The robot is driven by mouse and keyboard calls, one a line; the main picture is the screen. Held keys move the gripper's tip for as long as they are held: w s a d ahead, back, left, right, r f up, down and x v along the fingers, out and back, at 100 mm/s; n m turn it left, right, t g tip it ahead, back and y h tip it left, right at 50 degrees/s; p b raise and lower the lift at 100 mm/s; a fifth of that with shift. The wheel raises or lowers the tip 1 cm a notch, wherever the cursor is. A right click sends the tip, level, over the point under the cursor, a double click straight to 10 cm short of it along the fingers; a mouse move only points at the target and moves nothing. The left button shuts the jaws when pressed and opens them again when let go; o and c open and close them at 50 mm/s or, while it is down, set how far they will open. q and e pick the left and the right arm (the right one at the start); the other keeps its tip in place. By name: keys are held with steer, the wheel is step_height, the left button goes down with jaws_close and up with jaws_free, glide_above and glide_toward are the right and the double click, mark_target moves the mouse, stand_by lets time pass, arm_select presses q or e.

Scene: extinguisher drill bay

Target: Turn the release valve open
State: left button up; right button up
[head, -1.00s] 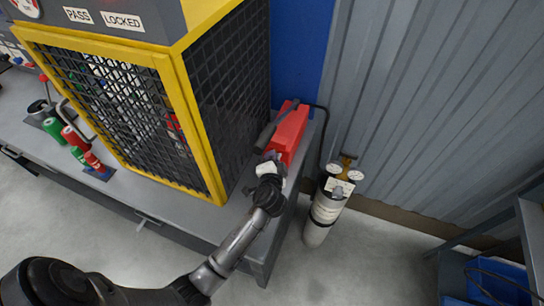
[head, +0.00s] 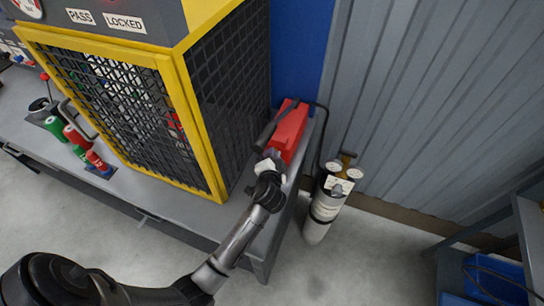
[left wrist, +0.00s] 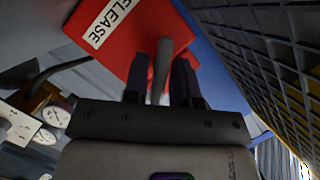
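The release valve is a red box (head: 289,131) at the right end of the bench, beside the cage. Its "RELEASE" label shows in the left wrist view (left wrist: 110,22). A grey lever (left wrist: 161,66) runs across it. My left gripper (head: 271,160) is at the near end of the box. The lever's end between the fingers is partly hidden. My right gripper is not in view.
A yellow-framed mesh cage (head: 117,110) stands close left of the valve. A gas cylinder with gauges (head: 325,210) stands on the floor to the right, joined by a black hose. Red and green canisters (head: 75,135) are on the bench (head: 175,205). A corrugated wall (head: 430,100) is behind.

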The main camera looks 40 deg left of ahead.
arm_select(q)
steer(key=shift+o, duration=1.1)
steer(key=shift+s+d, duration=0.1)
steer(key=v, duration=1.1)
steer(key=shift+s+d, duration=0.2)
steer(key=shift+s, duration=0.1)
steer(key=shift+r, duration=0.15)
steer(key=shift+o, duration=0.3)
